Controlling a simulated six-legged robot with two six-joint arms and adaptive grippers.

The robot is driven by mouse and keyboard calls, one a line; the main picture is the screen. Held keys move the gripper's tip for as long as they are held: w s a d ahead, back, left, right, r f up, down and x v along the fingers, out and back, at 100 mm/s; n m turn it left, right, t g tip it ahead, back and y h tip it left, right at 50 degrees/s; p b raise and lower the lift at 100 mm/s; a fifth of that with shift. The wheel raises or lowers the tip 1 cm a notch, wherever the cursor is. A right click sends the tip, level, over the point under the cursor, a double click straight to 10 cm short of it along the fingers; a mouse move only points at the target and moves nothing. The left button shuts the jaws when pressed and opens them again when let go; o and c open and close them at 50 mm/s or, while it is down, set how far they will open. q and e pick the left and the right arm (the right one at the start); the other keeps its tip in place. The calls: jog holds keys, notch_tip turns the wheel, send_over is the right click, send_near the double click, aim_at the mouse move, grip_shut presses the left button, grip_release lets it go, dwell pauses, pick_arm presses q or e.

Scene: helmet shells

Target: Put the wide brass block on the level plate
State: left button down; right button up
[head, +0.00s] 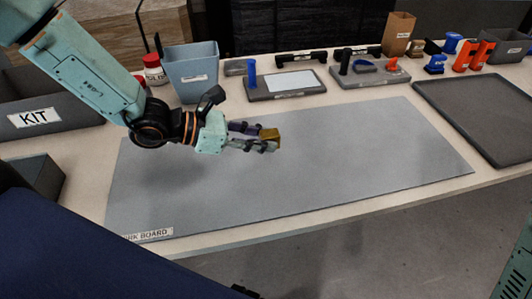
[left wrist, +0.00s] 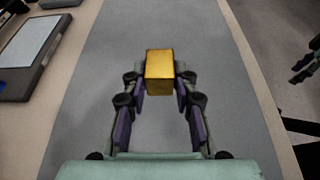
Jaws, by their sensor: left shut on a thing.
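The wide brass block (head: 270,137) is between the fingertips of my left gripper (head: 262,140), which is shut on it. In the left wrist view the brass block (left wrist: 159,72) sits squarely between the two fingertips, held above the grey work board (head: 330,165). A grey plate with a pale panel and a blue post (head: 256,95), perhaps the level plate, lies behind the board; it also shows at the upper left of the left wrist view (left wrist: 12,85). Dark fingers, seemingly my right gripper (left wrist: 303,66), are cut off at the right edge there; their opening is unclear.
A blue-grey bin (head: 192,75) and a red-capped jar (head: 155,72) stand behind my left arm. A grey tray with small parts (head: 345,78) is right of the plate. Orange and blue parts (head: 473,57) stand at the back right. A dark mat (head: 485,110) lies right. The board is clear.

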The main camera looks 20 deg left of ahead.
aim_at(257, 159)
pick_arm(q)
jog(key=shift+f, duration=0.35)
jog(key=f, duration=0.1)
jog(key=a+f+b, duration=0.1)
jog(key=f, duration=0.1)
jog(key=shift+s+a+f, duration=0.15)
jog(key=shift+a+f, duration=0.1)
jog(key=shift+a, duration=0.1)
jog(key=shift+d, duration=0.25)
jog(key=shift+w+d, duration=0.2)
jog(key=shift+d, duration=0.25)
jog(key=shift+s+a+f+b, duration=0.1)
jog(key=shift+a+f+b, duration=0.05)
jog(key=shift+a+b, duration=0.2)
jog(key=c, duration=1.4)
grip_release()
jog(key=shift+a, duration=0.15)
jog(key=shift+c, duration=0.2)
jog(key=o, duration=0.4)
jog(key=shift+d, duration=0.35)
jog(key=shift+a, duration=0.25)
